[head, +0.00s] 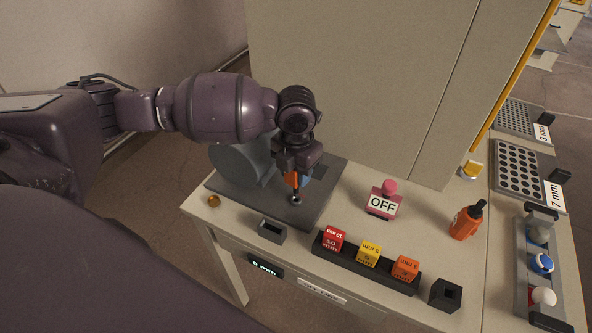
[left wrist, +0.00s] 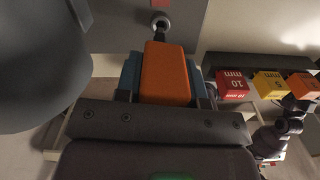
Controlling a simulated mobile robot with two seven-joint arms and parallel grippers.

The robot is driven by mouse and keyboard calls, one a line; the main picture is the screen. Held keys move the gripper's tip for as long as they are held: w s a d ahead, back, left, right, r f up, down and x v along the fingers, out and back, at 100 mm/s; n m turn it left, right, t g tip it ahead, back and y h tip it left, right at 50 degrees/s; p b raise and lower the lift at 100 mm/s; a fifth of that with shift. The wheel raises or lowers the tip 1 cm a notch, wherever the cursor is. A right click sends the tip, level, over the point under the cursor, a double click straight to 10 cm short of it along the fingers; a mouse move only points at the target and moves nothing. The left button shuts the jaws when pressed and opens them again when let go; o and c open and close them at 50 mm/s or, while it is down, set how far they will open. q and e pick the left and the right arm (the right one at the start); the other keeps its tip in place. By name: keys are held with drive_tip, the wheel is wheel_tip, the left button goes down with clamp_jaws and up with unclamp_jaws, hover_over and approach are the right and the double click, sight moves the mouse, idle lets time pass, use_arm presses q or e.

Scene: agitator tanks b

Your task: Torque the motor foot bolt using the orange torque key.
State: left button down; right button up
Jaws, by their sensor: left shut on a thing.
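My left gripper (head: 292,174) is shut on the orange torque key (head: 294,182), which points down over the grey motor base plate (head: 325,185). The motor foot bolt (head: 296,200) is a small round metal head on this plate, right below the key's tip. In the left wrist view the orange key (left wrist: 166,72) sits between the fingers, with the bolt (left wrist: 160,23) just beyond its end. I cannot tell whether the tip touches the bolt. The grey motor (head: 238,163) stands left of my gripper, partly hidden by it. My right gripper does not show.
A rack (head: 366,270) holds red, yellow and orange blocks at the front. A small dark holder (head: 272,230) and a black socket box (head: 446,295) stand beside it. A tall panel (head: 370,80) stands behind.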

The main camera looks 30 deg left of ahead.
use_arm(q)
drive_tip(key=shift+f+b, duration=0.35)
drive_tip(key=shift+f, duration=0.8)
idle(0.4)
idle(0.6)
drive_tip(key=m, duration=0.3)
drive_tip(key=shift+f, duration=0.1)
idle(0.4)
